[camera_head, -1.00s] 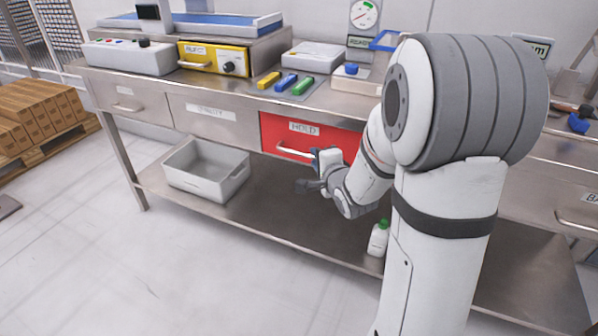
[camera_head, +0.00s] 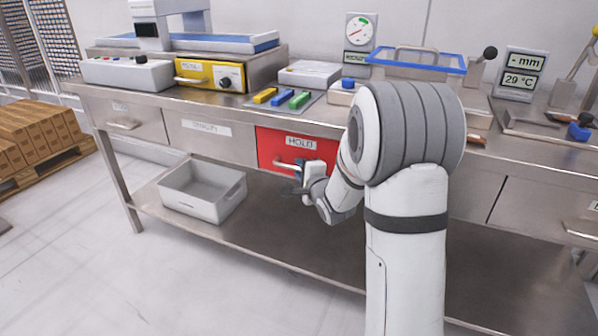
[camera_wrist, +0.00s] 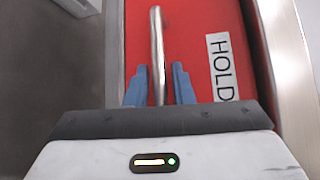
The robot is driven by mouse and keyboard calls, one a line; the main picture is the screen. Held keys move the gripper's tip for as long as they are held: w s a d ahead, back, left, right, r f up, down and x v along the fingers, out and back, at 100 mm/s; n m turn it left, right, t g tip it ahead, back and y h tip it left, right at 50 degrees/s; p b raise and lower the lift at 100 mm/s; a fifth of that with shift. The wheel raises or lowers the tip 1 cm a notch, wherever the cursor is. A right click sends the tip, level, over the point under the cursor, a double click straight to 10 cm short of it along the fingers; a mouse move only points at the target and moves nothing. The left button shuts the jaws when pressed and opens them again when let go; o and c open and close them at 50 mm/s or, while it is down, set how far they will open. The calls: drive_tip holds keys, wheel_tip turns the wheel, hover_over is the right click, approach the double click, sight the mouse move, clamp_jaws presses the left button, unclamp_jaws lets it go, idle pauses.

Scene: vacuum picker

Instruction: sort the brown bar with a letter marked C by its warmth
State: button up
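I cannot make out a brown bar marked C in either view. The red HOLD drawer (camera_head: 318,153) is in the bench front and looks shut. It fills much of the wrist view (camera_wrist: 200,22), with its metal handle (camera_wrist: 157,50) upright there. My gripper (camera_wrist: 160,85) is open, with its blue fingers on either side of the handle and a gap showing. In the head view my gripper (camera_head: 297,180) is at the drawer's handle. A display (camera_head: 521,73) at the back right reads "- mm" and 29 °C.
Yellow (camera_head: 265,96), blue (camera_head: 282,98) and green (camera_head: 299,100) bars lie on a grey mat. A yellow box (camera_head: 211,75) and a blue-rimmed tray (camera_head: 420,61) stand behind. A grey bin (camera_head: 204,192) is on the lower shelf. My arm hides part of the bench.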

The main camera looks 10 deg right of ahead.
drive_tip(key=shift+c, duration=0.2)
clamp_jaws()
